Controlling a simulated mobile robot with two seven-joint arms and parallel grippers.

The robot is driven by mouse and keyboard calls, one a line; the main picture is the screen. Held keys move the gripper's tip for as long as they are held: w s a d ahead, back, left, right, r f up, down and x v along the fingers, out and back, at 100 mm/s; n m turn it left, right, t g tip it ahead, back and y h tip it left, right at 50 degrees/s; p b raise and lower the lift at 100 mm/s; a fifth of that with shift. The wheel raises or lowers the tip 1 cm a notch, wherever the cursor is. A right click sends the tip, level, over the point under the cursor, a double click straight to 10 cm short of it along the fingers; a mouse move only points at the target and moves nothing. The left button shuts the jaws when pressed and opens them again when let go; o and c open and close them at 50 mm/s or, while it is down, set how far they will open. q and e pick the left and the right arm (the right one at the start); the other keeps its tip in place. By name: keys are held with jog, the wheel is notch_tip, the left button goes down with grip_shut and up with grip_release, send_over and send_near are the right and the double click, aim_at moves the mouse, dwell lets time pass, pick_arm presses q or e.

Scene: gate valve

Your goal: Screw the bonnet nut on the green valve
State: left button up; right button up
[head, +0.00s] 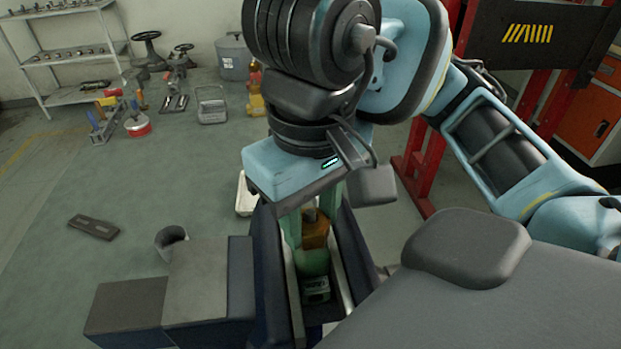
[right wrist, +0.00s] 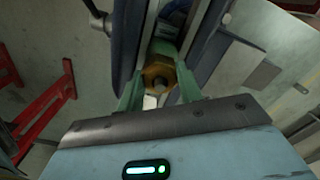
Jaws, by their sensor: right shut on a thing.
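The green valve (head: 313,262) stands upright between the jaws of a dark blue vise (head: 262,255). The brass-coloured bonnet nut (head: 315,236) sits at the top of the valve, with a dark stem end in its middle. In the right wrist view the nut (right wrist: 158,76) lies between my two green fingers. My right gripper (head: 314,222) points down from above and is shut on the nut. How far the nut is down on its thread cannot be seen. My left gripper is not in view.
The vise jaws rise close on both sides of the valve. A dark flat plate (head: 93,227) and a grey ring-like part (head: 171,240) lie left of the vise. Shelves (head: 75,55) and tools stand at the back left, and a red frame (head: 425,150) stands at the right.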

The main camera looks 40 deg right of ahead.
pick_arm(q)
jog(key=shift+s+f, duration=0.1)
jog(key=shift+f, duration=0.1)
pick_arm(e)
jog(key=shift+f, duration=0.2)
dwell(0.5)
jog(key=o, duration=1.1)
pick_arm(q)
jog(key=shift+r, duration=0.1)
pick_arm(e)
jog(key=shift+r, duration=0.1)
jog(key=shift+r+p, duration=1.7)
jog(key=shift+r, duration=1.75)
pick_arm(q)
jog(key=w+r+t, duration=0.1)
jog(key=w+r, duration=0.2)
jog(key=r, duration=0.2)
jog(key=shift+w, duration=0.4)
